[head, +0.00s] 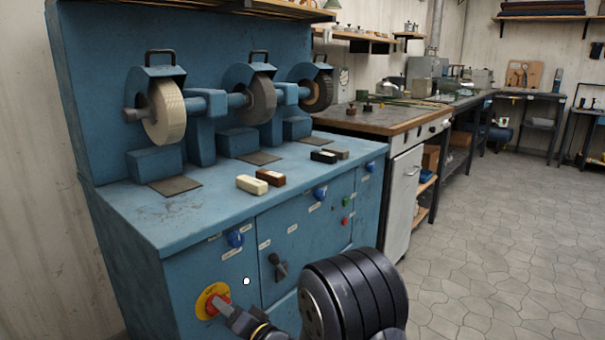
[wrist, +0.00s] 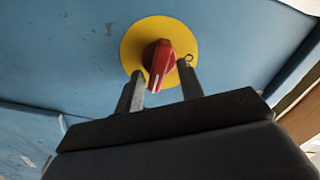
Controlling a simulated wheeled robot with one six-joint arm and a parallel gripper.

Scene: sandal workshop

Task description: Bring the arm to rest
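My arm reaches in at the bottom of the head view. My gripper (wrist: 162,76) is open in the wrist view, with its two fingers apart. A red rotary switch (wrist: 156,58) on a round yellow plate (wrist: 131,46) lies ahead of the fingertips, between them in the picture. I cannot tell whether a finger touches it. The knob's white mark points downward in the wrist view. In the head view the yellow plate (head: 203,304) is on the blue machine's front, partly hidden by my gripper.
The blue grinding machine (head: 180,225) carries several wheels. A cream block (head: 251,184) and a brown block (head: 271,177) lie on its top. A black lever (head: 279,267) sticks out of its front near my arm. A workbench (head: 385,118) stands beyond. The tiled floor (head: 480,240) at right is clear.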

